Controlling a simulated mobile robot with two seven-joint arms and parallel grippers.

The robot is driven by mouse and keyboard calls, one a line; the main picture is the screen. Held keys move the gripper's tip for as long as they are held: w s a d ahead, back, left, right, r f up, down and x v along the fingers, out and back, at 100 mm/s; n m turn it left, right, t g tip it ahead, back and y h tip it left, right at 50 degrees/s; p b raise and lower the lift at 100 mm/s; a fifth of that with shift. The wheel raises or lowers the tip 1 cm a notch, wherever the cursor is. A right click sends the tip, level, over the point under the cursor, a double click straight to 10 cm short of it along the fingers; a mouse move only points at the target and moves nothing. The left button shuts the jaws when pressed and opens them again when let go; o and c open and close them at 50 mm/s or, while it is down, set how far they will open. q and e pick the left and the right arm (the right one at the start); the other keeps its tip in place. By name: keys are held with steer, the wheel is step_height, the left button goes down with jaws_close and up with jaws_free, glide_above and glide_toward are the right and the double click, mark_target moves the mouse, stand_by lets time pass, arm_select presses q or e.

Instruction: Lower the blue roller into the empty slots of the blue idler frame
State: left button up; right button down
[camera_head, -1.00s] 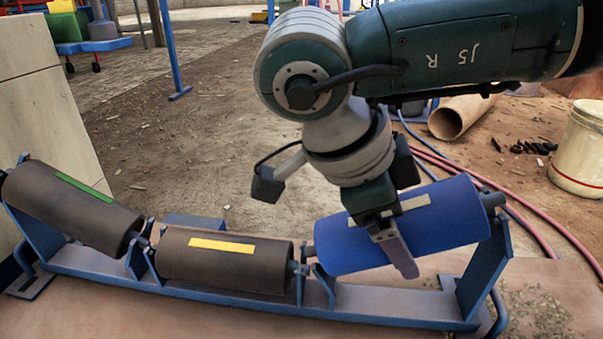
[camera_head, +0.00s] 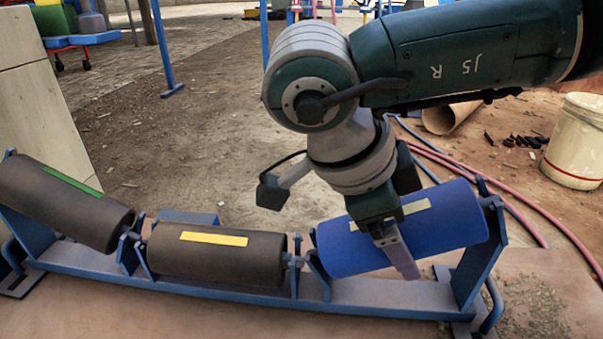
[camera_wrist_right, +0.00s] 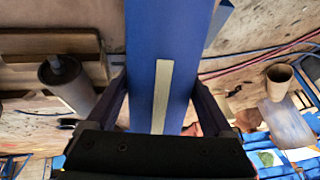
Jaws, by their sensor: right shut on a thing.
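The blue roller (camera_head: 452,218) with a pale strip lies tilted over the right end of the blue idler frame (camera_head: 390,297), its right end higher. Its right shaft end is at the tall right bracket (camera_head: 483,258) and its left end is by the short middle bracket (camera_head: 317,270); I cannot tell whether either shaft is fully seated. My right gripper (camera_head: 402,258) is shut around the roller's middle from above. In the right wrist view the roller (camera_wrist_right: 178,70) runs between both fingers. My left gripper is not in view.
Two dark rollers, one with a green strip (camera_head: 72,180) and one with a yellow strip (camera_head: 215,239), sit in the frame's left and middle places. A white bucket (camera_head: 574,145), a brown pipe (camera_head: 450,117) and pink hoses (camera_head: 440,158) lie behind at the right.

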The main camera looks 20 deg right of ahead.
steer(key=shift+d, duration=0.1)
steer(key=shift+c, duration=1)
jaws_free()
steer(key=shift+f, duration=0.1)
steer(key=shift+o, duration=1)
steer(key=p+v, duration=0.5)
steer(key=v, duration=0.4)
steer(key=shift+a+r, duration=0.25)
steer(key=shift+r, duration=0.2)
